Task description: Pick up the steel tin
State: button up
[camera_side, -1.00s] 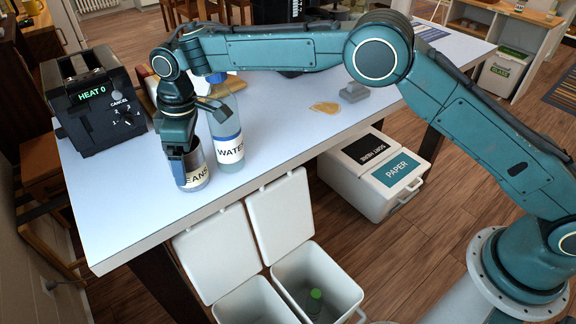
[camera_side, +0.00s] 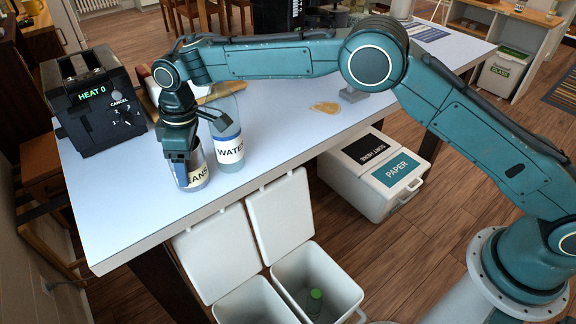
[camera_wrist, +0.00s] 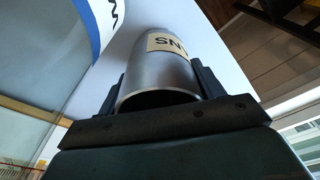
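The steel tin (camera_side: 196,174) stands upright near the front edge of the table, its pale label partly reading "EANS". It also shows in the wrist view (camera_wrist: 160,77), its open-looking dark rim facing the camera. My gripper (camera_side: 181,163) is over the tin from above and hides much of its upper part. In the wrist view my gripper (camera_wrist: 160,88) has one finger on each side of the tin. The fingers lie very close to its wall; I cannot tell whether both touch it.
A clear bottle (camera_side: 229,148) labelled "WATER" stands close to the right of the tin. A black toaster (camera_side: 97,105) reading "HEAT 0" sits at the left of the table (camera_side: 125,215). Open white bins (camera_side: 320,262) stand below the front edge. The table front left is clear.

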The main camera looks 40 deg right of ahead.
jog(key=shift+r, duration=0.1)
jog(key=shift+r, duration=4.9)
jog(key=o, duration=0.4)
jog(key=shift+c, duration=0.2)
jog(key=c, duration=0.7)
